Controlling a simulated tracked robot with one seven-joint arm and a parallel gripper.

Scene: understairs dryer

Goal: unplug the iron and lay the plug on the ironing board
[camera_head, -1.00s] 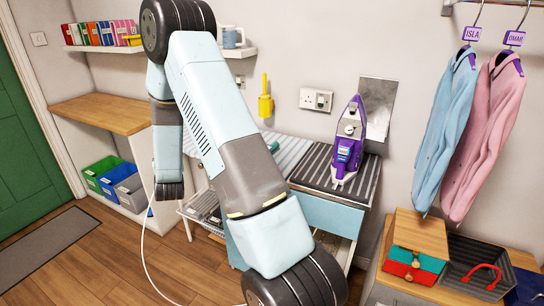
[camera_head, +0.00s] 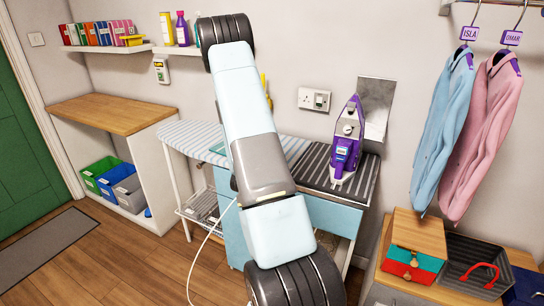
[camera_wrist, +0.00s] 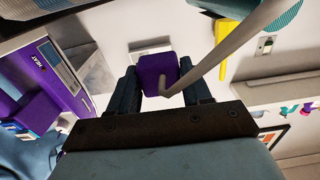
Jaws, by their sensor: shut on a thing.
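The purple and grey iron (camera_head: 346,142) stands upright on a dark striped mat (camera_head: 315,172); it also shows at the left of the wrist view (camera_wrist: 45,75). My gripper (camera_wrist: 162,85) is shut on a purple plug (camera_wrist: 155,68), with a pale cable (camera_wrist: 225,55) running up to the right. In the head view my arm hides the gripper and plug. The white wall socket (camera_head: 312,98) right of my arm shows no purple plug. I cannot tell whether the plug touches anything beyond the jaws. The ironing board (camera_head: 185,137), blue-and-white striped, lies left of my arm, partly covered by it.
A shelf unit with a wooden top (camera_head: 110,112) and bins stands left. Shirts (camera_head: 445,135) hang at the right above a cabinet with a red and teal box (camera_head: 415,262) and a dark tray (camera_head: 475,270). A wall shelf with bottles (camera_head: 183,30) is behind my arm.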

